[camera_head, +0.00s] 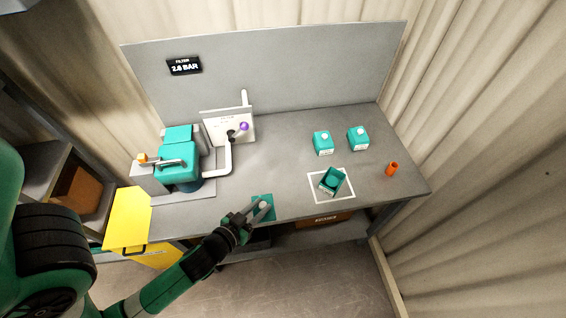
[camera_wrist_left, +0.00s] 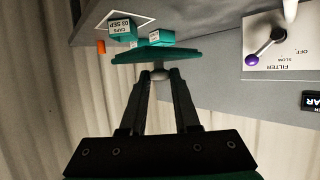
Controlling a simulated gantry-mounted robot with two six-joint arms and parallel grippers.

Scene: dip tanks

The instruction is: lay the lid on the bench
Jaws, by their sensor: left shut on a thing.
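The lid (camera_head: 268,213) is a flat teal square with a pale round knob. My left gripper (camera_head: 257,207) is shut on the knob, at the bench's (camera_head: 290,185) front edge. The wrist view also shows the lid (camera_wrist_left: 155,56) in front of the left gripper (camera_wrist_left: 160,76), seen nearly edge-on. Whether it touches the bench I cannot tell. My right gripper is not in view.
Two closed teal boxes (camera_head: 323,142) (camera_head: 358,138) stand behind the open one. An orange cylinder (camera_head: 392,169) is at the right. A teal machine (camera_head: 178,160) and a filter panel (camera_head: 230,128) with a purple-knobbed lever stand left. Bare bench lies between panel and boxes.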

